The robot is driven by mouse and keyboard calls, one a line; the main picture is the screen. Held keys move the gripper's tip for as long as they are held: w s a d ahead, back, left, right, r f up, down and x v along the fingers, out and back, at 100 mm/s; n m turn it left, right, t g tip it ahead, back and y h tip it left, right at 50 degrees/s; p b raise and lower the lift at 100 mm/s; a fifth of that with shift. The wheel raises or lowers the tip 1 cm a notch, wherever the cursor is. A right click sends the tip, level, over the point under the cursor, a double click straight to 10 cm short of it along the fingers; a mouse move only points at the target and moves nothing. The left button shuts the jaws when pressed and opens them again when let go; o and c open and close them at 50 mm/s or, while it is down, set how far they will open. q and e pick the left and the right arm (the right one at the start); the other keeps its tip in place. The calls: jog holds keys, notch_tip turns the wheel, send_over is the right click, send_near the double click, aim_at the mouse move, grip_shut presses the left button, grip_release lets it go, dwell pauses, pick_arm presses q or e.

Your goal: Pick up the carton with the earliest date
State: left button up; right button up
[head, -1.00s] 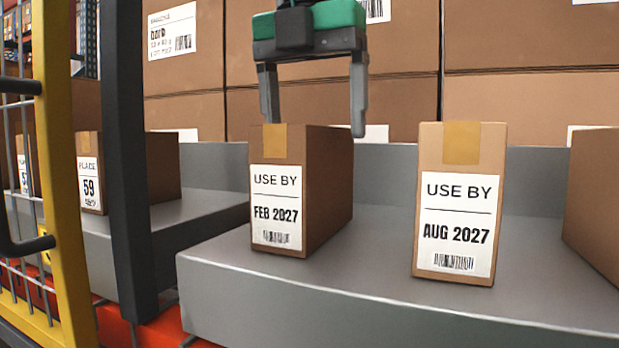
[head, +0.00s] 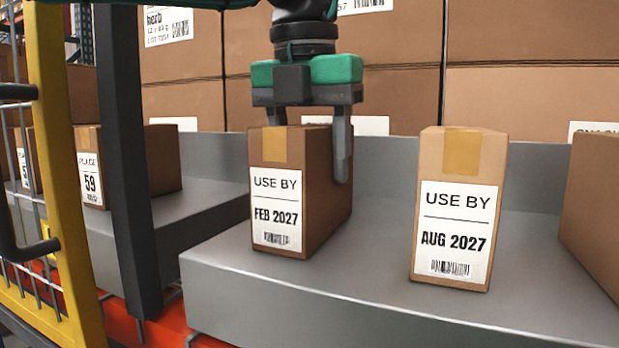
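A brown carton (head: 328,190) with a label "USE BY FEB 2027" stands upright on a grey platform (head: 225,290). A lighter carton (head: 458,160) labelled "USE BY AUG 2027" stands upright to its right, clear of the gripper. My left gripper (head: 309,160) points down over the FEB 2027 carton. Its right finger lies against the carton's right side. Its other finger goes down behind the carton's top left edge, with its tip hidden. The fingers look closed on the carton, which still rests on the platform. My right gripper is out of view.
Another brown carton (head: 598,205) stands at the right edge, its label out of sight. A dark post (head: 128,180) and a yellow barred frame (head: 58,150) stand at left, before a carton marked 59 (head: 160,165). Large stacked boxes (head: 545,100) fill the back.

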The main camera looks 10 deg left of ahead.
pick_arm(q)
jog(key=c, duration=0.4)
jog(key=shift+c, duration=0.2)
notch_tip(320, 180, up, 8)
jog(key=shift+w+f+b, duration=0.1)
jog(key=shift+b, duration=1)
jog(key=shift+r, duration=1.05)
